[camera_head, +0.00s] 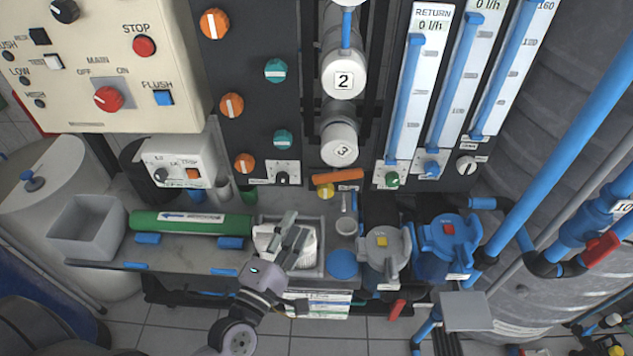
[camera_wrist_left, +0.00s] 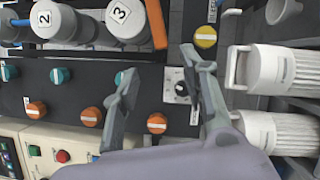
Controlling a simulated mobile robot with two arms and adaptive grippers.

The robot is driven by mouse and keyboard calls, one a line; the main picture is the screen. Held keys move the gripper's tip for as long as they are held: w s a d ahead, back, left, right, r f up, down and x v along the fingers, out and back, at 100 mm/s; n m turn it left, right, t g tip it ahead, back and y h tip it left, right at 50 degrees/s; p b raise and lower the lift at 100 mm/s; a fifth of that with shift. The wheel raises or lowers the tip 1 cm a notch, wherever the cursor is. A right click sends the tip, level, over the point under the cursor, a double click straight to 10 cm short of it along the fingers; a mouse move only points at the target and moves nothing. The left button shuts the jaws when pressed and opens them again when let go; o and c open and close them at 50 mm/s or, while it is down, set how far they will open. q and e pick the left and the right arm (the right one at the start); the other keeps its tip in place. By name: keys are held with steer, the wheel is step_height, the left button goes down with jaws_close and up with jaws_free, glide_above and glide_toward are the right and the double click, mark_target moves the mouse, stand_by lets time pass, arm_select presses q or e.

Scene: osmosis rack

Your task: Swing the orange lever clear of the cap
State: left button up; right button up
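The orange lever (camera_head: 337,176) is a short bar lying nearly level, just below the white round cap marked 3 (camera_head: 340,148). In the left wrist view the lever (camera_wrist_left: 156,22) runs along the edge of cap 3 (camera_wrist_left: 122,14); I cannot tell whether they touch. My left gripper (camera_head: 292,226) is below and left of the lever, over a grey tray. In the wrist view its two fingers (camera_wrist_left: 160,62) are spread with nothing held between them; the lever is beyond the fingertips. My right gripper is not in view.
A yellow knob (camera_head: 325,191) sits just below the lever. A small black switch (camera_head: 281,178) is to its left. Grey (camera_head: 383,250) and blue (camera_head: 447,243) housings stand to the right.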

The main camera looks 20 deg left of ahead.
mark_target(319, 182)
arm_select(q)
steer(key=w+p, duration=0.1)
steer(key=w, duration=0.7)
steer(key=w+d+r+p, duration=0.1)
steer(key=w, duration=0.2)
steer(key=shift+w+d+p, duration=0.1)
steer(key=shift+w+p, duration=0.2)
steer(key=shift+w, duration=0.1)
jaws_close()
